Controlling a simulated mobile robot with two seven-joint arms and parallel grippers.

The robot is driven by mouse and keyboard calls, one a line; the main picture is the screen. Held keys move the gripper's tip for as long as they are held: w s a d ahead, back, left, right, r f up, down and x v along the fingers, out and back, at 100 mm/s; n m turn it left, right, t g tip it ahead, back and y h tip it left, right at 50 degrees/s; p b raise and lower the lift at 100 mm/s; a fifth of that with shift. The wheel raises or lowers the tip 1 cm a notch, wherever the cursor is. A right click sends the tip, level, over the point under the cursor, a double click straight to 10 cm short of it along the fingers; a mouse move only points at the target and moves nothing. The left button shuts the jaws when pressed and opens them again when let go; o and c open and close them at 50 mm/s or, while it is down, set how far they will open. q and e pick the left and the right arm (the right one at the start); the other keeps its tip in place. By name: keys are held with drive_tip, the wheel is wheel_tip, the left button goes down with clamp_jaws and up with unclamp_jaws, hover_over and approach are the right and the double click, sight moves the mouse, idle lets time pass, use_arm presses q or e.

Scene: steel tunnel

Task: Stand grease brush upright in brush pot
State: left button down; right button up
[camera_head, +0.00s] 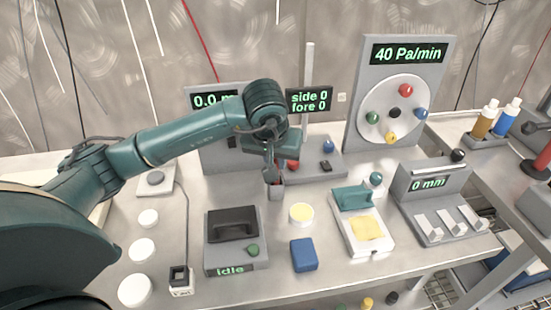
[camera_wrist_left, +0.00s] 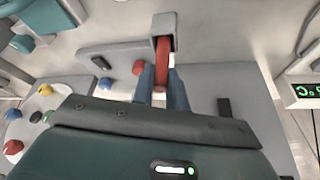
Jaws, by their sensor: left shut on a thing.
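My left gripper (camera_head: 270,158) is in the middle of the head view, pointing down, and its fingers also show in the left wrist view (camera_wrist_left: 162,82). It is shut on the red grease brush (camera_wrist_left: 164,60), which lies between the two fingers. The grey square brush pot (camera_head: 276,192) stands on the bench right below the gripper. In the left wrist view the brush's far end reaches into the mouth of the pot (camera_wrist_left: 157,22). The brush looks roughly in line with the pot. Whether its end touches the bottom is hidden. My right gripper does not show.
Behind the pot stand a grey base with red and blue knobs (camera_head: 318,165) and display panels. A white tray (camera_head: 374,241) lies to the right.

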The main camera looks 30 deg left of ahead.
use_arm(q)
drive_tip(key=shift+f+b, duration=0.2)
drive_tip(key=shift+b, duration=0.1)
drive_tip(key=c, duration=1.4)
unclamp_jaws()
drive_tip(key=shift+r, duration=0.1)
drive_tip(key=shift+r+p, duration=0.3)
drive_tip(key=shift+r, duration=0.25)
drive_tip(key=v, duration=1.1)
drive_tip(key=shift+s, duration=0.2)
drive_tip(key=shift+r, duration=0.1)
